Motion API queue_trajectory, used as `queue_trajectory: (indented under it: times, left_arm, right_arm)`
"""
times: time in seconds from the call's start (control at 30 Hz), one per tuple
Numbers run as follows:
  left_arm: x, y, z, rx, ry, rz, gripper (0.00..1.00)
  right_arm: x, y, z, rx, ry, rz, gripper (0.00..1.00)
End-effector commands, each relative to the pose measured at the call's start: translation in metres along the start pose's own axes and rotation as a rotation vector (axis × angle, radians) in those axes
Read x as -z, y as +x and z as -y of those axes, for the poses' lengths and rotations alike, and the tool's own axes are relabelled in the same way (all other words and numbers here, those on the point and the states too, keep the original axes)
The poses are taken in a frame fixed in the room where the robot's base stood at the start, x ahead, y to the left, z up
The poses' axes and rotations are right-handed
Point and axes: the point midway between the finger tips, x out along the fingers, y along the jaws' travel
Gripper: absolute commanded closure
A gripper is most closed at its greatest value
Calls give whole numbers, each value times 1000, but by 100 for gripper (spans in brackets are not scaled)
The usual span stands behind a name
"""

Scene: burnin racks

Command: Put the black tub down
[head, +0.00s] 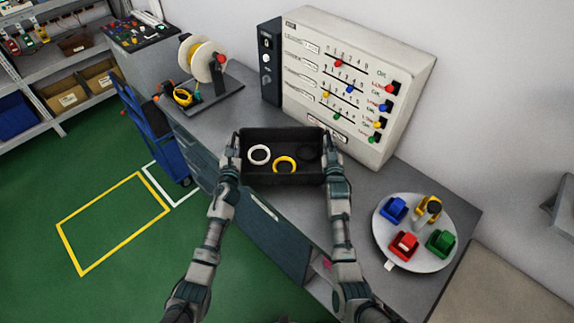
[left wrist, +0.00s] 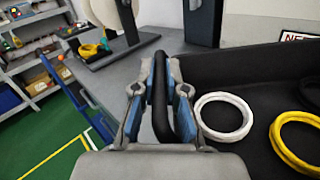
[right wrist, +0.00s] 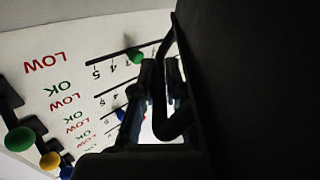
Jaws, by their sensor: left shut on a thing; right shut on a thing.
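The black tub (head: 284,181) is in front of the grey panel, over the workbench; I cannot tell whether its base touches the top. A white ring (head: 250,157) and a yellow ring (head: 285,159) lie inside, with what looks like a dark ring at the right. My left gripper (head: 236,143) is shut on the tub's left handle, and the left wrist view shows this handle (left wrist: 160,100) between the fingers. My right gripper (head: 328,143) is shut on the right handle. In the right wrist view the tub's dark wall (right wrist: 250,90) fills the right side.
The grey panel (head: 350,75) with coloured knobs stands behind the tub. A round white tray (head: 413,258) with small coloured bins is at the right. A spool stand (head: 210,98) is at the left. The bench top (head: 375,180) is bare between panel and tray.

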Motion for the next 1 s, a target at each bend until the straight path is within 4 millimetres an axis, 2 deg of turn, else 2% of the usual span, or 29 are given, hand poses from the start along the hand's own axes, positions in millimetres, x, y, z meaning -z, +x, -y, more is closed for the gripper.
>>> queue_trajectory:
  times: [0.03, 0.07, 0.1, 0.17, 0.43, 0.57, 0.67, 1.0]
  left_arm:
    - [3, -1, 9, 13, 1, 8, 100]
    - [4, -1, 10, 13, 2, 4, 86]
    - [1, -1, 10, 13, 2, 5, 76]
    - [0, 0, 10, 12, 3, 4, 63]
    - [3, 0, 4, 6, -2, 1, 63]
    - [5, -6, 1, 4, 0, 1, 63]
    - [5, -21, 1, 4, 1, 1, 63]
    - [2, -94, 10, 8, 4, 0, 63]
  right_arm:
    - [-3, 0, 3, 4, 2, -6, 100]
    - [-6, 0, 3, 5, 3, -1, 86]
    - [-4, 0, 1, 5, 4, -2, 76]
    - [-3, 0, 0, 4, 4, -2, 63]
    - [-3, 1, 2, 2, -1, 0, 63]
    - [-3, 1, 3, 1, -2, 0, 63]
    - [-3, 1, 3, 1, -3, 0, 63]
    - [-4, 1, 0, 0, 0, 1, 63]
